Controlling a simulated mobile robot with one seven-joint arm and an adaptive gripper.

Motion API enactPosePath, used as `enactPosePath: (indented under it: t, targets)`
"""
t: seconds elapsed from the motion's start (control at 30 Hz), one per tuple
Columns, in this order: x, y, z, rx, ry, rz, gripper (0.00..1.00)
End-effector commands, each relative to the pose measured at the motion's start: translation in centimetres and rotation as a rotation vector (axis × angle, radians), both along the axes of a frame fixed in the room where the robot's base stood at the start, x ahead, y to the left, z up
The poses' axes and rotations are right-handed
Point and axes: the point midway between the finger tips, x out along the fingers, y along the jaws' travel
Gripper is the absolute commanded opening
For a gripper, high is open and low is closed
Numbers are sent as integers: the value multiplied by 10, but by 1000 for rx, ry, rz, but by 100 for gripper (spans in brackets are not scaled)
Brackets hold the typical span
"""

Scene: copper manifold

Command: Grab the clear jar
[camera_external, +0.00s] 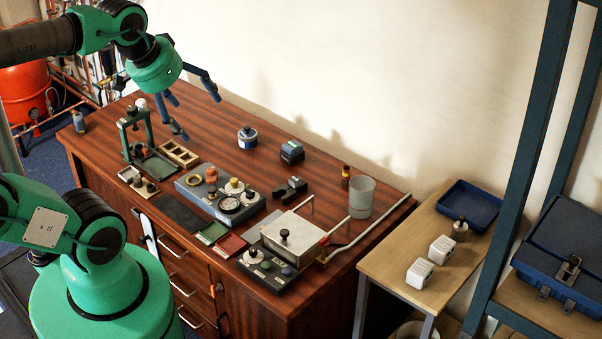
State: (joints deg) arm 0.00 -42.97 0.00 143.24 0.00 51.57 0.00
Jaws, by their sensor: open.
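A clear, greyish jar (361,197) stands upright near the right end of the wooden workbench (225,125), close to the wall. It looks like an open-topped cylinder, and its contents cannot be made out. My gripper (200,118) is open and empty above the left part of the bench, with its blue fingers spread and pointing down to the right. It is well to the left of the jar and apart from it.
Bare bench lies between.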

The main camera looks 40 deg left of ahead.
Motion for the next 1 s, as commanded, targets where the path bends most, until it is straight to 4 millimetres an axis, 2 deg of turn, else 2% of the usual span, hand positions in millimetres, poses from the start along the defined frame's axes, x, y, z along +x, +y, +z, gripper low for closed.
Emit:
enactPosePath:
  t: [0.27, 0.47, 0.73, 1.0]
  targets:
    - [8, 0, 4, -3, 7, 3, 82]
    - [32, -2, 12, -10, 29, 14, 82]
    - [88, -6, 23, -27, 73, 40, 82]
    - [150, -12, 22, -43, 121, 69, 82]
